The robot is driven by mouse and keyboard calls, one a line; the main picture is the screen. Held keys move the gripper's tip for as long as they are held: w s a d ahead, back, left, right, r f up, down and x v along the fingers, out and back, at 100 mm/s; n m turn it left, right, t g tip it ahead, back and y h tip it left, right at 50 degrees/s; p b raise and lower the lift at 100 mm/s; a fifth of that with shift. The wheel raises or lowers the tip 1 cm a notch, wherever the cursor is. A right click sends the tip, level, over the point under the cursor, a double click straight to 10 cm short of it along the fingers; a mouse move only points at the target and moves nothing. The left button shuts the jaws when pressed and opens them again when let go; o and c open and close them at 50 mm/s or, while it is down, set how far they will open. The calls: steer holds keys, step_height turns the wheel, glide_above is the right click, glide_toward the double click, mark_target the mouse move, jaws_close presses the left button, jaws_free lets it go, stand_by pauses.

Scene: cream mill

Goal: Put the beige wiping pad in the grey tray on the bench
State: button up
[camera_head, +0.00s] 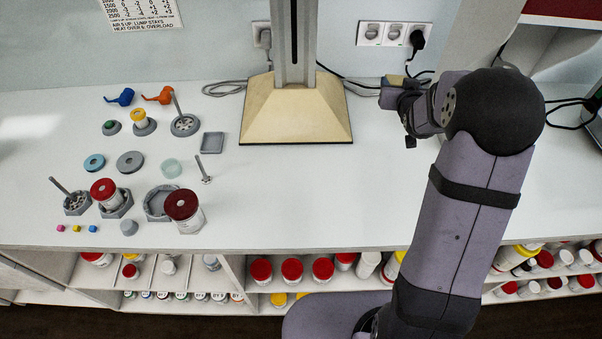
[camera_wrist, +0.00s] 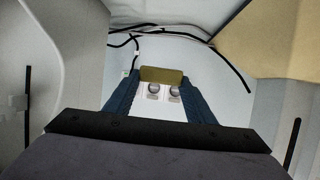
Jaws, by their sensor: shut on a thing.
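The beige wiping pad (camera_wrist: 163,75) is a small tan block held between the blue fingers of my gripper (camera_wrist: 162,88) in the wrist view. In the head view the pad (camera_head: 397,80) shows as a small tan patch at the tip of my gripper (camera_head: 391,90), raised near the back wall, right of the column. My gripper is shut on the pad. The grey tray (camera_head: 212,143) is a small shallow square on the bench, left of the column base, well away from my gripper. It looks empty.
The column's wide beige base (camera_head: 296,110) stands between the tray and my gripper. A grey brush-like tool (camera_head: 203,170) and a pale green disc (camera_head: 171,168) lie near the tray. Red-lidded jars (camera_head: 184,207) stand further left. Cables and sockets (camera_head: 394,34) are behind my gripper. The bench centre is clear.

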steer(key=s, duration=0.2)
steer(key=n+g+y, duration=0.8)
steer(key=n+y, duration=0.6)
steer(key=n, duration=0.1)
glide_above(307, 194)
step_height(307, 194, down, 2)
steer(key=shift+f+p, duration=0.35)
steer(key=shift+f, duration=4.85)
steer(key=shift+f, duration=0.2)
steer(key=o, duration=1)
steer(key=shift+r, duration=0.1)
